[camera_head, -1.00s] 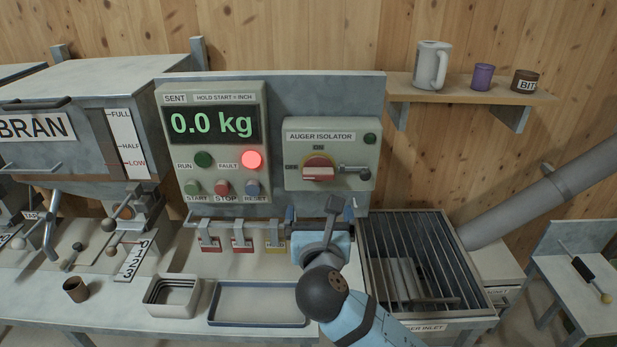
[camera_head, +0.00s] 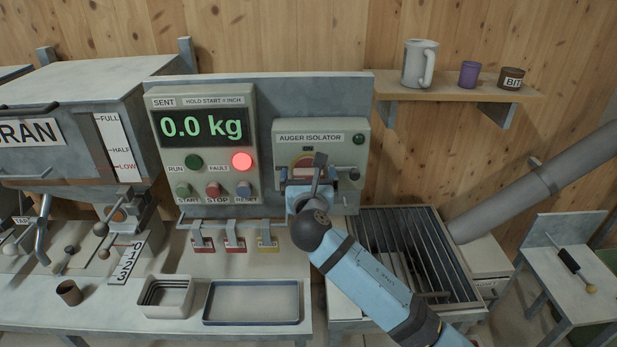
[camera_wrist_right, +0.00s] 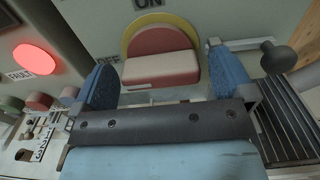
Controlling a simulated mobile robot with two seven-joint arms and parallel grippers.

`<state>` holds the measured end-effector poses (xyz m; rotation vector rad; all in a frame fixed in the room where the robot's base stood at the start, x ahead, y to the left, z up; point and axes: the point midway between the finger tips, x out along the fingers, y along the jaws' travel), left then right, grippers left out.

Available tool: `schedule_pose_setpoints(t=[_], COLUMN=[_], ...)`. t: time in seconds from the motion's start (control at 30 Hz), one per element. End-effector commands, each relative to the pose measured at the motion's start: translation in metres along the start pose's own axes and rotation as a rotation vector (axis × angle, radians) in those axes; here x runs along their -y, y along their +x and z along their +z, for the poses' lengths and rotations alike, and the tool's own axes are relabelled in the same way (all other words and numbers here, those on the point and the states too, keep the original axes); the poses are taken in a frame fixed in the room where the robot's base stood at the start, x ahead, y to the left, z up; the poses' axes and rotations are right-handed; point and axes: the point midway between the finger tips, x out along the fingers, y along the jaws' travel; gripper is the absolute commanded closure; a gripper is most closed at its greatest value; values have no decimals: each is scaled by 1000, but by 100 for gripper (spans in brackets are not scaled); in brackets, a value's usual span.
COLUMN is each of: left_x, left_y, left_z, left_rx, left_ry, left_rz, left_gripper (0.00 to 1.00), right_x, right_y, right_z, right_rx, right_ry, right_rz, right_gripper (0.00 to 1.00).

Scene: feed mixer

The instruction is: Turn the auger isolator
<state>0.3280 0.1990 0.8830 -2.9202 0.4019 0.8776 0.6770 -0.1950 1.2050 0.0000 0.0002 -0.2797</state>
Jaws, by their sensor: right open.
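The auger isolator box (camera_head: 340,138) is on the grey back panel. Its red handle on a yellow disc (camera_wrist_right: 163,55) shows in the right wrist view, lying roughly level by the OFF label, with ON above. In the head view my right arm hides most of the handle. My right gripper (camera_wrist_right: 165,90) is open, its blue fingers standing either side of the handle, which looks a little beyond the fingertips. In the head view the right gripper (camera_head: 309,182) is in front of the isolator's lower half. My left gripper is not in view.
A side lever with a dark knob (camera_wrist_right: 278,59) is close to the right finger. Left of the isolator, the control panel (camera_head: 203,103) shows 0.0 kg and a lit red fault lamp (camera_head: 242,161). Tagged hooks (camera_head: 235,242) hang below; a barred inlet (camera_head: 420,250) is at right.

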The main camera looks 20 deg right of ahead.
Motion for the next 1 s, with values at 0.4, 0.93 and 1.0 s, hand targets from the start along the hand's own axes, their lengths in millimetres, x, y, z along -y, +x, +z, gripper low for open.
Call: schedule_pose_setpoints(t=[0.4, 0.93, 1.0], left_x=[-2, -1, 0], left_y=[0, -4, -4], left_z=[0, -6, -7], left_rx=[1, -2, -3], left_ry=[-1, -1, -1], left_rz=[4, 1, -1], left_gripper=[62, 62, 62], right_x=[0, 0, 0], right_y=[0, 0, 0], right_z=[0, 0, 0], right_rx=[0, -2, -2], right_ry=[0, 218, 280], right_rz=[0, 0, -1], right_gripper=[47, 47, 47])
